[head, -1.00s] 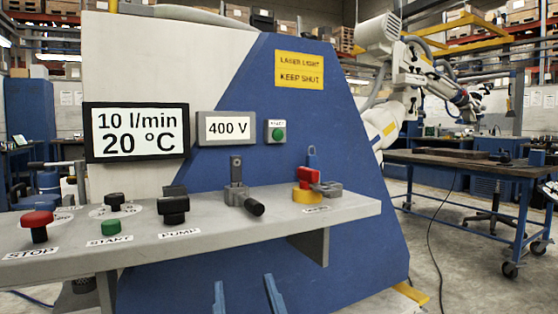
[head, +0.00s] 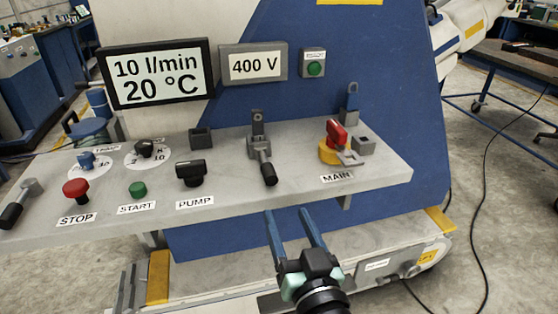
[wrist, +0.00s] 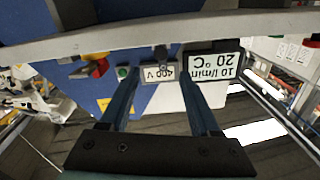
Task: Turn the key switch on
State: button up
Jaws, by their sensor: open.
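No control is legibly labelled as a key switch, so I cannot tell which one it is. A small blue knob or key (head: 87,161) stands on a white dial at the panel's left. A red handle (head: 336,133) on a yellow base (head: 328,151) stands behind the MAIN label (head: 336,178), beside grey bracket pieces. My gripper (head: 287,212) is open and empty in front of and below the panel's front edge, left of the MAIN label. In the wrist view, the gripper (wrist: 158,82) shows two spread blue fingers; the red handle (wrist: 97,65) is left of them, upside down.
The grey control shelf (head: 230,205) carries a red STOP button (head: 75,189), a green START button (head: 137,189), a black PUMP knob (head: 190,174) and a lever with a black handle (head: 267,172). Displays (head: 157,74) stand behind.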

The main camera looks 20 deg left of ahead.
aim_at(273, 183)
jog(key=x, duration=1.2)
jog(key=shift+w+a, duration=0.1)
jog(key=shift+a, duration=0.05)
grip_shut()
dwell(1.0)
